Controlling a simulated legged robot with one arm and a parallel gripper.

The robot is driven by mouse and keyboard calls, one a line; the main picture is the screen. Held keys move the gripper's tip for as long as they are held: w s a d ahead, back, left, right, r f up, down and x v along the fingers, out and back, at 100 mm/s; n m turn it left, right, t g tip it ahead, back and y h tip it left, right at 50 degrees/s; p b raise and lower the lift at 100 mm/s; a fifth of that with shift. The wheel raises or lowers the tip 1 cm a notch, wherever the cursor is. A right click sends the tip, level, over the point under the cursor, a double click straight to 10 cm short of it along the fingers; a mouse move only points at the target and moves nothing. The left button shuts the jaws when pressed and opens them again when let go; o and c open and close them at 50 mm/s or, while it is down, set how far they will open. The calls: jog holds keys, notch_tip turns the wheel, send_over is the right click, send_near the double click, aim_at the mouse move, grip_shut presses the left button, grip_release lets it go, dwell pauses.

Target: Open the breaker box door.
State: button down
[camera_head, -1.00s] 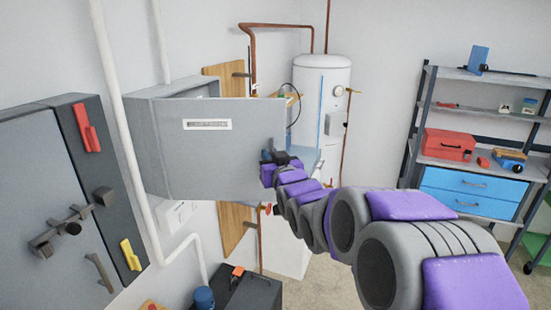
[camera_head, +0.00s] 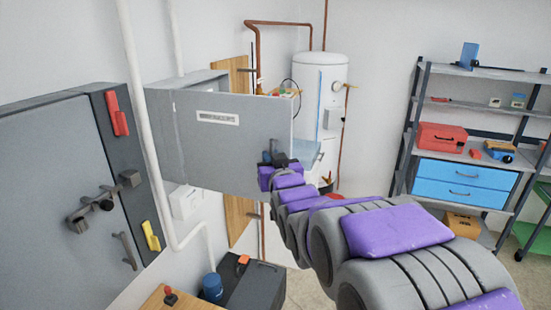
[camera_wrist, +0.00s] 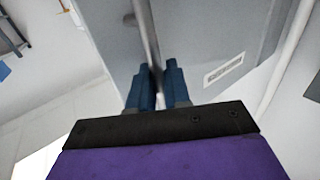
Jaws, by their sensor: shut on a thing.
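The grey breaker box (camera_head: 163,130) is on the wall at the left of the head view. Its grey door (camera_head: 232,150), with a white label (camera_head: 217,118), stands swung out from the box, with a gap showing along the top. My gripper (camera_head: 276,158) is at the door's free edge, low on the right side. The inside of the box is mostly hidden behind the door.
A large grey cabinet (camera_head: 60,150) with red and yellow handles and a white pipe (camera_head: 143,110) stand at the left. A white water heater (camera_head: 320,105) is behind the door. A shelf (camera_head: 480,187) with a red toolbox (camera_head: 447,138) is at the right. A dark chest (camera_head: 250,290) sits below.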

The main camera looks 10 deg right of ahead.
dwell(0.4)
jog(key=c, duration=1.3)
grip_release()
jog(key=shift+a, duration=0.15)
jog(key=shift+c, duration=0.2)
jog(key=shift+s, duration=0.15)
jog(key=s+b, duration=0.5)
jog(key=s, duration=1.2)
jog(key=shift+d+b, duration=0.3)
